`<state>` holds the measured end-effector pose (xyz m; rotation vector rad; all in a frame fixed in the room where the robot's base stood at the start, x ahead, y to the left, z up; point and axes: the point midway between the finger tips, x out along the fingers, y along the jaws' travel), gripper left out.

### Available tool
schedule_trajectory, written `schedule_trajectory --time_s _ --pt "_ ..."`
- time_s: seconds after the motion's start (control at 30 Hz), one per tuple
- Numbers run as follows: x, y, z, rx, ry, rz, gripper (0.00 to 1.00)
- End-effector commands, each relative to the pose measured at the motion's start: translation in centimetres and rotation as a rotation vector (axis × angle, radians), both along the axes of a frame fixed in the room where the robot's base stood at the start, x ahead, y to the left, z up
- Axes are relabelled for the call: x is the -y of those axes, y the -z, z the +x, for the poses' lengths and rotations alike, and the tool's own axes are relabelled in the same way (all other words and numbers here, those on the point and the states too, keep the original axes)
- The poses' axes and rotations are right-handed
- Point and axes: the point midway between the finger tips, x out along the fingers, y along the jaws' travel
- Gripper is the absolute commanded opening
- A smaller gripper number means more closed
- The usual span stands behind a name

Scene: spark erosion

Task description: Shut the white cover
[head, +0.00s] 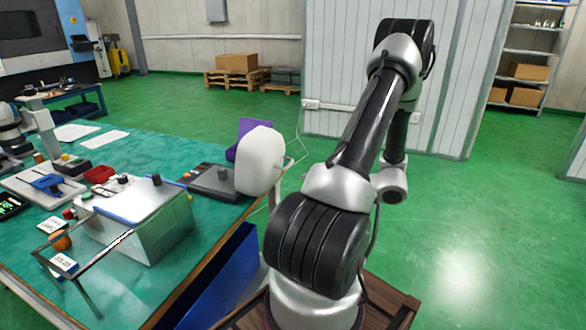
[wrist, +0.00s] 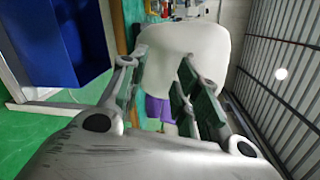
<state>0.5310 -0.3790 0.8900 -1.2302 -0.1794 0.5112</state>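A white rounded panel (head: 260,160), which looks like the white cover, stands upright at the right edge of the green table, beside a dark grey device (head: 212,182). Whether it is hinged to that device I cannot tell. In the wrist view the white cover (wrist: 185,52) fills the upper middle, beyond the fingertips of my gripper (wrist: 160,88). The fingers are spread apart with nothing between them. I cannot tell whether they touch the cover. The gripper does not show in the head view, where my arm blocks part of the scene.
A purple piece (head: 247,133) stands behind the cover. A metal box (head: 150,235) with a glassy top and an outstretched frame (head: 85,262) is nearer on the table (head: 215,222). A blue bin (head: 215,285) is below the table edge. A corrugated wall (head: 340,70) rises behind my arm.

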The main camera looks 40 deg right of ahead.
Motion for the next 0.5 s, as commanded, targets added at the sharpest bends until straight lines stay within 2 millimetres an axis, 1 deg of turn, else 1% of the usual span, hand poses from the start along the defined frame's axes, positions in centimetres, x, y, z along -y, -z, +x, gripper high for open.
schedule_trajectory --time_s 0.03,0.1,0.13,0.2,0.33,0.5 --pt "1.3 -1.2 1.0 0.074 0.033 -0.066 0.32" --pt "2.3 -2.3 1.9 0.159 0.067 -0.142 0.32" --pt "2.5 -2.7 2.1 0.185 0.076 -0.169 0.32" --pt "2.5 -3.2 2.3 0.231 0.079 -0.218 0.32" --pt "2.2 -3.3 2.8 0.258 0.070 -0.265 0.32" --pt "1.1 -3.2 5.1 0.258 0.064 -0.267 0.32"
